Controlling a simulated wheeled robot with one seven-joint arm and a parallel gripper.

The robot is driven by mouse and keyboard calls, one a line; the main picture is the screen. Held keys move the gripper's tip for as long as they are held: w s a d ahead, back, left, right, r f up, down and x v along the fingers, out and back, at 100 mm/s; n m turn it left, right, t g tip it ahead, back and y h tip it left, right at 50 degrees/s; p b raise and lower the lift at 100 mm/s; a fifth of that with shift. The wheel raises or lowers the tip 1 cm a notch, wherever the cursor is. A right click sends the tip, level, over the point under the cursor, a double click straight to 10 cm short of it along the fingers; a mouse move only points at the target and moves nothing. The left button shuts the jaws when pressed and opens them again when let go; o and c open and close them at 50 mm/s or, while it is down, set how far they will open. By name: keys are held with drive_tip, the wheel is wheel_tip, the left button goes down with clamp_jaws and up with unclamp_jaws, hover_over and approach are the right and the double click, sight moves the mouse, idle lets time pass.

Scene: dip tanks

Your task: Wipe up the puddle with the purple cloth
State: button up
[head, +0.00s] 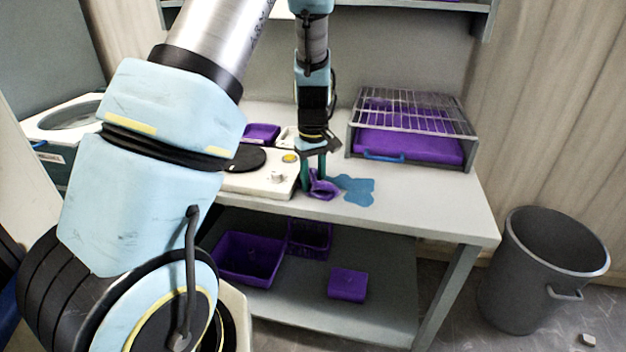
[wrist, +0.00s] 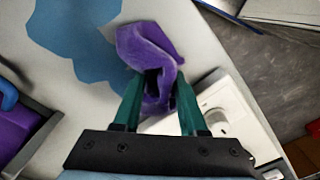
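The purple cloth (head: 323,187) is bunched up at the front part of the grey worktable, just left of the puddle. My gripper (head: 314,178) points down over it. In the wrist view, my gripper's two green fingers (wrist: 160,80) have the crumpled cloth (wrist: 148,45) between them, and they appear shut on it. The blue puddle (head: 358,191) lies flat on the tabletop with an irregular outline. It also shows in the wrist view (wrist: 85,40), beside the cloth and close to its edge.
A white hotplate unit (head: 262,181) stands close left of my gripper. A wire rack (head: 420,112) over a purple tray (head: 400,148) stands behind right. The worktable (head: 430,200) is clear at front right. A grey bin (head: 535,275) stands on the floor at right; purple containers (head: 250,262) sit below.

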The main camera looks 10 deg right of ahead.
clamp_jaws()
idle(0.3)
